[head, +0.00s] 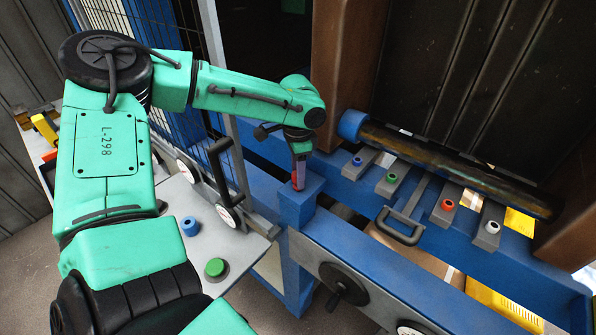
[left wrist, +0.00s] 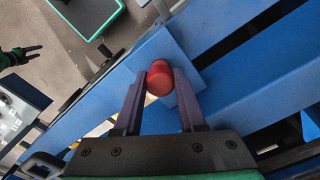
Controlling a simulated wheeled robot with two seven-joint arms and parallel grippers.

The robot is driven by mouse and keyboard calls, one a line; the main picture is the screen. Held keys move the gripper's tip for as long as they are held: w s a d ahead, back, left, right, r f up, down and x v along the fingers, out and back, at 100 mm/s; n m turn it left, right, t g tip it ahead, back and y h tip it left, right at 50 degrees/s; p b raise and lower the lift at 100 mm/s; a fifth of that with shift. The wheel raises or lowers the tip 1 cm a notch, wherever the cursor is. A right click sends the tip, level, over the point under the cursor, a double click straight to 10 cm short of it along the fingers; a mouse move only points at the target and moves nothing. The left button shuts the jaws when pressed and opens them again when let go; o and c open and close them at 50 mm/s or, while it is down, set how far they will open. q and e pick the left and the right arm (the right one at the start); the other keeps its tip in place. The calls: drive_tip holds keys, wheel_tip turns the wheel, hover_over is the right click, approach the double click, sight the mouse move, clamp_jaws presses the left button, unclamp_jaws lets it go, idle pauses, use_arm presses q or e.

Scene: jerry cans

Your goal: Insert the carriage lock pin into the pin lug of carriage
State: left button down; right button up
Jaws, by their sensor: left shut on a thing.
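My left gripper (head: 299,168) is shut on the red carriage lock pin (head: 298,182), held over the top of a blue square post (head: 298,208) on the blue frame. In the left wrist view the pin's round red head (left wrist: 160,78) sits between the two fingers, with a blue block (left wrist: 172,45) behind it. The fingers and the pin hide the spot below, so I cannot tell whether the pin's tip is in a hole. At the left of the left wrist view, a small dark gripper (left wrist: 34,53), seemingly my right one, has its fingers spread and empty.
A dark cylinder with a blue end (head: 440,160) lies behind several grey blocks with coloured knobs. A black handle (head: 400,228) and a handwheel (head: 344,284) are to the right and front. A grey panel with a green button (head: 215,267) stands at the left.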

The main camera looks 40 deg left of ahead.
use_arm(q)
drive_tip(key=shift+f, duration=0.35)
drive_tip(key=shift+c, duration=2)
unclamp_jaws()
wheel_tip(320, 180, up, 15)
drive_tip(key=b, duration=0.2)
drive_tip(key=shift+f+b, duration=0.15)
drive_tip(key=shift+b, duration=0.25)
